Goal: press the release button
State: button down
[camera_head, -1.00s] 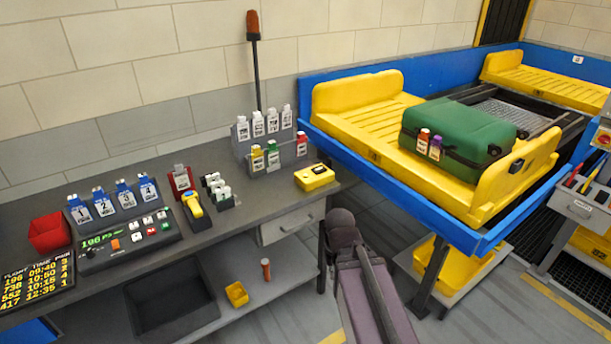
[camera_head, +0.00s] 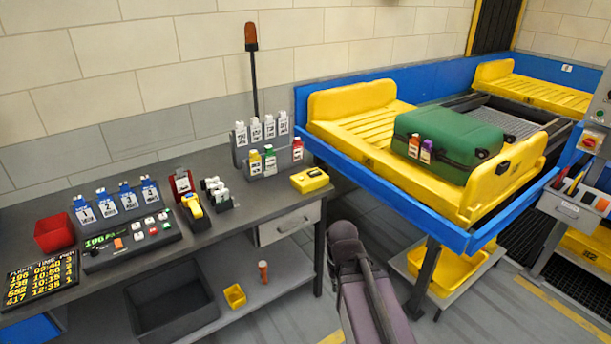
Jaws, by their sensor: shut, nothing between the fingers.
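No button that I can read as the release button shows. A grey control box (camera_head: 597,118) at the right edge carries a red round button (camera_head: 588,142) on a pale plate. A desk console (camera_head: 97,261) at the left has a lit green display and several small red, white and orange buttons; their labels are too small to read. My arm rises from the bottom middle, in front of the gap between desk and conveyor. My gripper is out of the picture, so its place relative to either set of buttons is hidden.
A green suitcase (camera_head: 466,133) with two tags lies in a yellow tray (camera_head: 350,108) on the blue-edged conveyor (camera_head: 385,194). The grey desk (camera_head: 262,203) holds tag racks, a yellow box (camera_head: 310,180) and a red bin (camera_head: 54,233). A tool caddy (camera_head: 565,211) stands at right.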

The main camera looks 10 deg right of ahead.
aim_at(314, 173)
jog(key=z, duration=0.1)
jog(key=i, duration=0.95)
jog(key=u, duration=0.05)
